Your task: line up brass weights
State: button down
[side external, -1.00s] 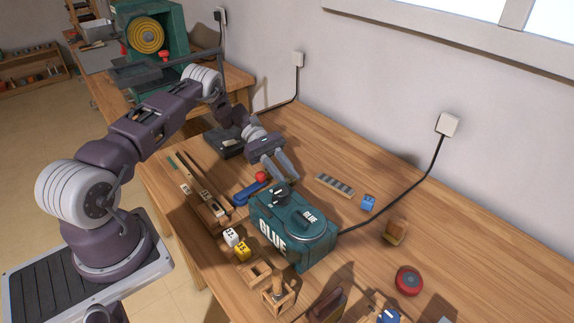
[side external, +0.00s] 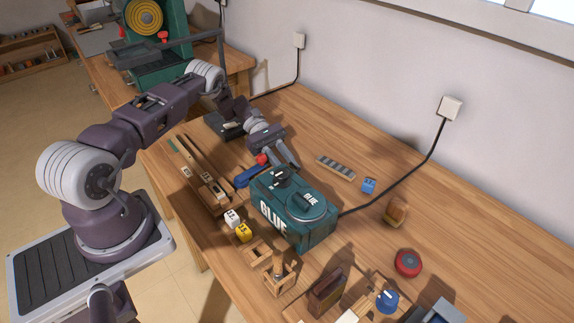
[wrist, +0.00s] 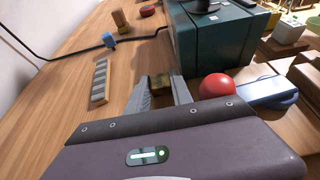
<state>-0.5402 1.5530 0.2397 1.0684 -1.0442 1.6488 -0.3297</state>
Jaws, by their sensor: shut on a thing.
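My gripper (wrist: 161,92) is shut on a small dark-gold block, seemingly a brass weight (wrist: 159,81), seen between the fingers in the wrist view. In the side view my gripper (side external: 291,160) points down just behind the green glue box (side external: 283,222), which hides the fingertips and the weight. I cannot tell whether the weight touches the table. A grey strip with several segments (side external: 335,167) lies on the table to the right of my gripper; it also shows at the left in the wrist view (wrist: 100,82).
A red ball (wrist: 217,87) and a blue item (wrist: 268,92) sit close beside my gripper. A small blue block (side external: 369,185), a wooden block (side external: 397,212) and a red round tin (side external: 408,263) stand to the right. A black cable (side external: 405,187) crosses the table. Open wood lies around the strip.

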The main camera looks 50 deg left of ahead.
jog(key=shift+s+f, duration=0.1)
jog(key=shift+f, duration=0.45)
